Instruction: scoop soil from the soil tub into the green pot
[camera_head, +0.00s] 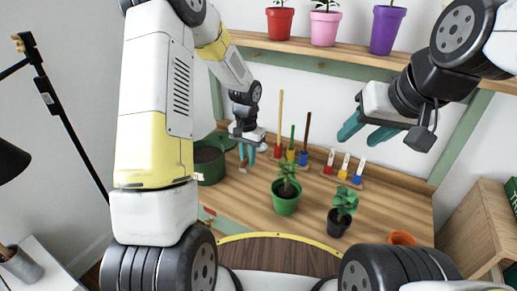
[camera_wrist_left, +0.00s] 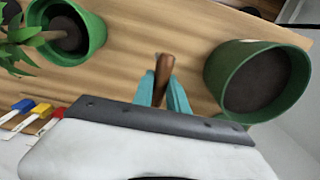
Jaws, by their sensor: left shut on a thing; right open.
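The green soil tub (camera_head: 211,177) stands at the left end of the wooden bench; it also shows at right in the left wrist view (camera_wrist_left: 213,80), with dark soil inside. The green pot (camera_head: 286,207) stands mid-bench with a leafy plant and dark soil; it is at upper left in the left wrist view (camera_wrist_left: 96,32). My left gripper (camera_head: 246,154) is between tub and pot, its teal fingers shut on a brown wooden handle (camera_wrist_left: 164,66). The handle's other end is hidden. My right gripper (camera_head: 365,134) is open and empty in the air above the bench's right part.
Long-handled tools (camera_head: 292,155) stand behind the green pot, beside a rack of coloured brushes (camera_head: 344,171). A black pot with a plant (camera_head: 338,223) and an orange pot (camera_head: 402,238) are at front right. A shelf (camera_head: 330,51) with potted plants runs above.

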